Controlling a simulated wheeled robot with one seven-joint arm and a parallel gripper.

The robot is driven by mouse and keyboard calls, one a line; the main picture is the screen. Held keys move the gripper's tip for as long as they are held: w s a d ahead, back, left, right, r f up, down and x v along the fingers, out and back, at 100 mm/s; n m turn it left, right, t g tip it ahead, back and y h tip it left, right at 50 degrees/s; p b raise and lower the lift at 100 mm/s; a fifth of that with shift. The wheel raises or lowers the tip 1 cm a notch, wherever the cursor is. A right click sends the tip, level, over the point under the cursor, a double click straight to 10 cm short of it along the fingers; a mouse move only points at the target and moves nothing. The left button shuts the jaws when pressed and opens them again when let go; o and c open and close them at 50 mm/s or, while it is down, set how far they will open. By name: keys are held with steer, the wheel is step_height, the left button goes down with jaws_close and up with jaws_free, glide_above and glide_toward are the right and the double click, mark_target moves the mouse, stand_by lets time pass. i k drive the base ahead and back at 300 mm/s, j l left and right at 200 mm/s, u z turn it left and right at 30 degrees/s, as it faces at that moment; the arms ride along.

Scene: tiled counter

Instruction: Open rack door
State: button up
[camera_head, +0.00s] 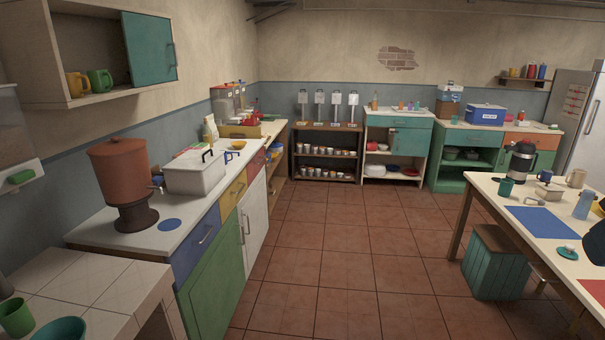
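A wooden wall rack (112,93) hangs at the upper left. Its left part is an open compartment holding a yellow mug (77,85) and a green mug (100,80). A teal door (147,47) covers its right part and looks shut. The door has a vertical handle (171,56) near its right edge. What is behind the door is hidden. My gripper is not recognisable in this view.
Below stands a counter with a brown dispenser (122,180), a white box (196,174) and a blue disc (170,225). Green cups (15,317) stand on the tiled counter (83,291), lower left. A table (494,208) is at right. The central floor (345,250) is clear.

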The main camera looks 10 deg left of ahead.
mark_target(149, 44)
steer(key=i+u, duration=0.15)
steer(key=i, duration=0.45)
steer(key=i+u, duration=0.15)
steer(key=i, duration=0.45)
steer(key=i+l+u, duration=0.1)
steer(key=i, duration=0.5)
